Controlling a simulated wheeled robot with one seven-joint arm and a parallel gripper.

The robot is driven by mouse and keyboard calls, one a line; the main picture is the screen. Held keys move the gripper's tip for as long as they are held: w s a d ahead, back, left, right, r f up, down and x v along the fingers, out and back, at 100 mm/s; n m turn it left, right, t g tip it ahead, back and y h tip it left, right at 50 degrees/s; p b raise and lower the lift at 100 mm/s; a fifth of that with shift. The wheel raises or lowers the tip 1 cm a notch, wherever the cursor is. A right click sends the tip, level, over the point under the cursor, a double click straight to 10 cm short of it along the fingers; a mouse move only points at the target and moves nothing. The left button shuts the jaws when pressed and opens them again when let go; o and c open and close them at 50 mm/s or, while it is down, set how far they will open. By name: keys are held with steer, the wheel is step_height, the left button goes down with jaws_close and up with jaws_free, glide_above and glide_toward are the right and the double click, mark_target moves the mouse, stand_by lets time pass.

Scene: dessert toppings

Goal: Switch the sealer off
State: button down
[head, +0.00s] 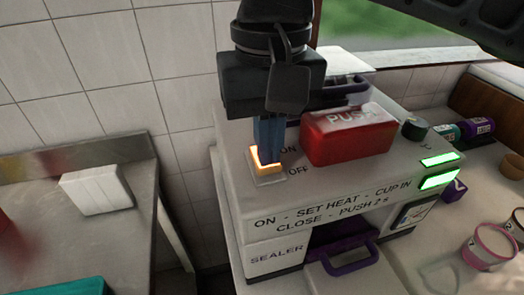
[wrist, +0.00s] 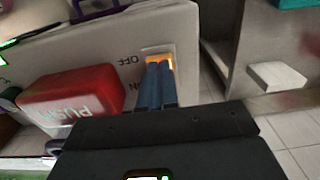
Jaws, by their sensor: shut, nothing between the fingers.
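The sealer (head: 237,205) is a white box machine with printed steps on its front. Its power switch (head: 268,170) is a small rocker on the top left, glowing orange, beside the labels ON and OFF. My gripper (head: 266,158) is shut and empty, pointing down with its blue fingertips at the switch; I cannot tell whether they touch it. In the wrist view the fingertips (wrist: 154,70) overlap the glowing switch (wrist: 158,54) and hide part of it. The two displays (head: 440,170) at the sealer's right glow green.
A red PUSH block (head: 348,134) stands on the sealer right of my gripper. A purple handle (head: 350,256) juts from the front. Cups (head: 489,247) stand on the right counter. A steel table (head: 115,235) with a white box (head: 95,190) is at left, beyond a gap.

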steer(key=shift+f, duration=0.35)
steer(key=shift+r, duration=0.1)
step_height(320, 180, up, 5)
steer(key=p, duration=0.5)
steer(key=shift+r, duration=0.95)
